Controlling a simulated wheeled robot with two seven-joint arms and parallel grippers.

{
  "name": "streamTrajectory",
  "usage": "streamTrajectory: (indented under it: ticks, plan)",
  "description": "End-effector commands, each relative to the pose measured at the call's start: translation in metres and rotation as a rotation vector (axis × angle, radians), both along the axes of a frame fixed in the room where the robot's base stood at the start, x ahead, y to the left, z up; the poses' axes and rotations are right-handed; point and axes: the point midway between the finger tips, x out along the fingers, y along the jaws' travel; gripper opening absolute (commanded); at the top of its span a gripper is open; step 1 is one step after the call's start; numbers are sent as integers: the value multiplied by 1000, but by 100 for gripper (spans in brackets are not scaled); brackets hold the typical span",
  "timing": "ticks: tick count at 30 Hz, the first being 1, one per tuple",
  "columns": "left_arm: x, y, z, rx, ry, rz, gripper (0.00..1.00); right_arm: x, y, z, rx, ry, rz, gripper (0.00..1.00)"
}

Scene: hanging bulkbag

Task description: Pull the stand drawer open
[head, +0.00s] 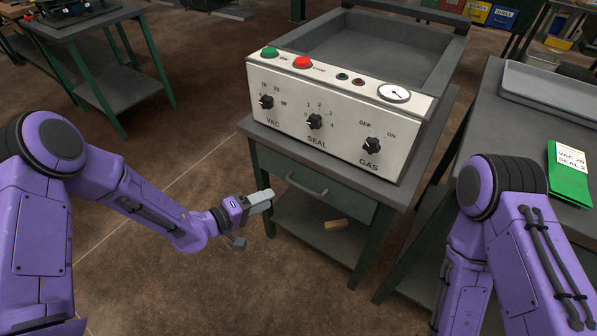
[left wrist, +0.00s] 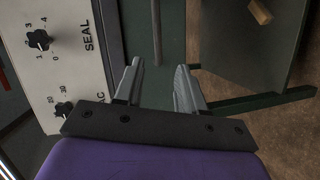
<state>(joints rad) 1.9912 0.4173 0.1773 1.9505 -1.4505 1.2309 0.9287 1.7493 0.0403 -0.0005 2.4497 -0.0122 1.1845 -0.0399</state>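The stand (head: 372,228) is a dark grey-green table with a drawer (head: 345,203) under its top. The drawer front looks flush with the stand, with a grey bar handle (head: 307,187) across it. My left gripper (head: 266,204) is in front of the stand, left of the handle and apart from it in the head view. In the left wrist view the two fingers of my left gripper (left wrist: 160,82) are spread with nothing between them. The handle (left wrist: 157,35) shows there as a bar beyond the fingertips. My right arm shows at the right, but its gripper is out of view.
A white control panel (head: 340,105) with knobs, buttons and a gauge sits on the stand. A wooden block (head: 336,225) lies on the lower shelf. A bench (head: 510,125) with a green card (head: 568,178) stands at right. Floor in front is clear.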

Motion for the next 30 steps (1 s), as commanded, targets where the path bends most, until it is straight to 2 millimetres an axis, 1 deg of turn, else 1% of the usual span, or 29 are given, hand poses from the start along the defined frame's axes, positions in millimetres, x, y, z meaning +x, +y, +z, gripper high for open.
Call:
streamTrajectory:
  ticks: [1, 3, 5, 8, 11, 18, 21, 25, 30]
  plan:
    - [-1, -5, -1, -49, 28, -27, 39, 0, 0, -4, -1, -7, -16, 43]
    - [-4, -9, 2, -110, 84, -50, 39, 1, -2, -4, -3, -16, -36, 43]
    - [-6, -11, 2, -150, 127, -51, 39, 1, -3, -4, -4, -22, -47, 43]
    - [-3, -14, 1, -183, 167, -39, 39, 2, -3, -4, -2, -25, -54, 43]
    - [5, -26, -2, -185, 171, -40, 39, 2, -3, -5, -1, -25, -54, 43]
    - [37, -68, -12, -182, 169, -38, 39, 2, -3, -7, -2, -25, -53, 43]
    - [47, -81, -15, -182, 170, -37, 39, 2, -3, -8, -2, -25, -52, 43]
    - [54, -91, -17, -183, 170, -36, 39, 2, -3, -8, -2, -25, -52, 43]
    - [57, -93, -17, -184, 171, -34, 39, 2, -3, -8, -2, -25, -52, 43]
